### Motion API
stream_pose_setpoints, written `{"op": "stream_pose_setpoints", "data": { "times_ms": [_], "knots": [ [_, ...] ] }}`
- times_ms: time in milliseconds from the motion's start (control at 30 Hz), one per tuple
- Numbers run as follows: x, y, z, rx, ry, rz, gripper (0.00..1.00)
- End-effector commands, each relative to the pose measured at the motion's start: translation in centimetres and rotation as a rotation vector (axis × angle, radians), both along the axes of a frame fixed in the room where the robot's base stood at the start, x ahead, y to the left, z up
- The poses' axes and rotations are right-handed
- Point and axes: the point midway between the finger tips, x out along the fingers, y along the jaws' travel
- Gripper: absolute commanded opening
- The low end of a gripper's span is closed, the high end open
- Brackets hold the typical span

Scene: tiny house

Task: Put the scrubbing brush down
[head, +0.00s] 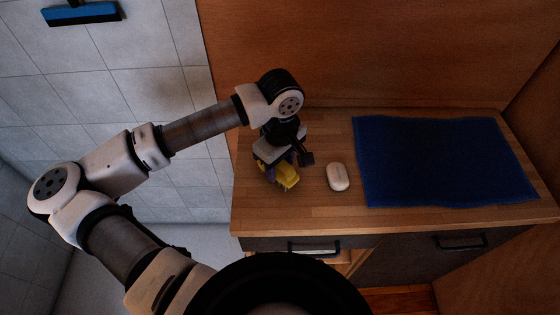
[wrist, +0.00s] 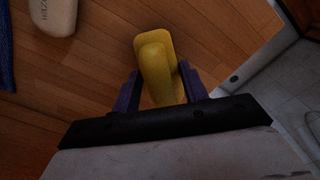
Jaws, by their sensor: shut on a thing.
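The scrubbing brush (head: 288,177) is yellow, with its bristles pointing down in the head view. It also shows in the wrist view (wrist: 155,62), where my gripper (wrist: 157,92) has one finger on each side of its raised handle. My gripper is shut on the brush. In the head view my gripper (head: 278,168) is over the left end of the wooden counter (head: 300,216). The brush is at or just above the counter top; I cannot tell whether the bristles touch it. Part of the brush is hidden behind my gripper.
A pale soap bar (head: 338,177) lies just right of the brush. A blue towel (head: 435,160) covers much of the counter's right side. The counter's left edge is close to the brush, beside a tiled area (head: 190,205). Bare wood lies in front of the soap.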

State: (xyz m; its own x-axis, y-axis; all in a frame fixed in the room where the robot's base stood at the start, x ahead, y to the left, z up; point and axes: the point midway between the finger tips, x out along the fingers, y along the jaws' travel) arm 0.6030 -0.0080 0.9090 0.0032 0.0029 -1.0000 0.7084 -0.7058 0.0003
Motion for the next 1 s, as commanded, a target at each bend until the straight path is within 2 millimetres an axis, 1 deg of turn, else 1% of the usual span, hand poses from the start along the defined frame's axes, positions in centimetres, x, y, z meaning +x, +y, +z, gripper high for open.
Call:
{"op": "stream_pose_setpoints", "data": {
  "times_ms": [267, 300, 433, 467, 733, 867, 933, 1000],
  "knots": [
    [0.0, 0.0, -0.4, 0.001, -0.001, 0.000, 0.25],
    [0.0, 0.0, -0.3, 0.000, 0.000, 0.001, 0.46],
    [0.0, 0.0, -0.2, 0.000, 0.000, 0.001, 0.63],
    [0.0, 0.0, -0.2, 0.000, 0.000, 0.001, 0.66],
    [0.0, 0.0, -0.1, 0.001, 0.001, 0.001, 0.66],
    [0.0, 0.0, 0.4, 0.001, 0.001, 0.000, 0.66],
    [0.1, 0.1, 1.1, 0.004, -0.004, 0.001, 0.66],
    [0.1, 0.1, 2.4, 0.004, -0.006, 0.000, 0.66]
  ]
}}
